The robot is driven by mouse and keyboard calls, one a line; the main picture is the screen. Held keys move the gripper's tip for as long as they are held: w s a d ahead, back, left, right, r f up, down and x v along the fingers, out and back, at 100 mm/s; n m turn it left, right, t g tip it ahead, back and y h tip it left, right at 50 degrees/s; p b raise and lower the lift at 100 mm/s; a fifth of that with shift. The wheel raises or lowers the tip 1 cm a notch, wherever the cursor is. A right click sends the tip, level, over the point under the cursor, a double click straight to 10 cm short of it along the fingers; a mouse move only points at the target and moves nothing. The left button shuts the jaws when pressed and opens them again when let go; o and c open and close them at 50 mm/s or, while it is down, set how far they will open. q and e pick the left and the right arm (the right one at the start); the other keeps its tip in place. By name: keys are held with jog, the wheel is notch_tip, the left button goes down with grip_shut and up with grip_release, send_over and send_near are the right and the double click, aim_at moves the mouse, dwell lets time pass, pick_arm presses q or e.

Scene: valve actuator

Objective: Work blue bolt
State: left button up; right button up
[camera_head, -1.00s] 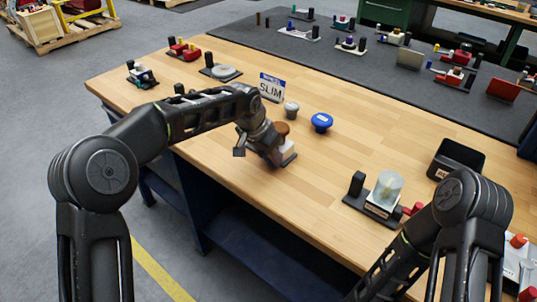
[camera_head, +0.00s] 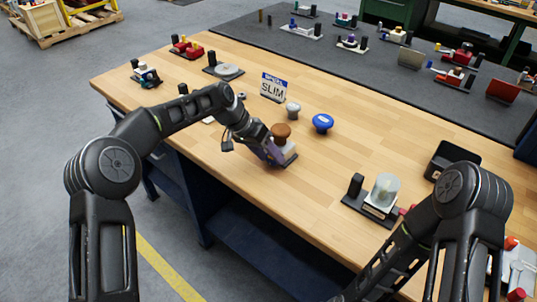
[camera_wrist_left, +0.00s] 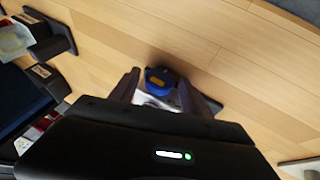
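A blue round knob (camera_head: 322,123) stands on the wooden bench, behind and right of my left gripper in the head view. A white block (camera_head: 286,150) on a dark base with a brown knob (camera_head: 281,131) is right at my left gripper (camera_head: 269,152), which partly hides it. In the left wrist view the left gripper's fingers (camera_wrist_left: 165,97) are apart. A blue rounded part (camera_wrist_left: 160,79) with a yellow spot shows between them, with something white below. I cannot tell whether the fingers touch it. My right gripper is out of view.
A grey knob (camera_head: 293,110) and a SLIM plate (camera_head: 274,87) stand behind the left gripper. A clear cylinder on a fixture (camera_head: 384,192) and a black bin (camera_head: 452,160) are to the right. The bench between is mostly clear.

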pick_arm(q)
jog(key=shift+o, duration=0.4)
jog(key=b+v, duration=0.1)
jog(key=v, duration=0.7)
jog(key=shift+f, duration=0.1)
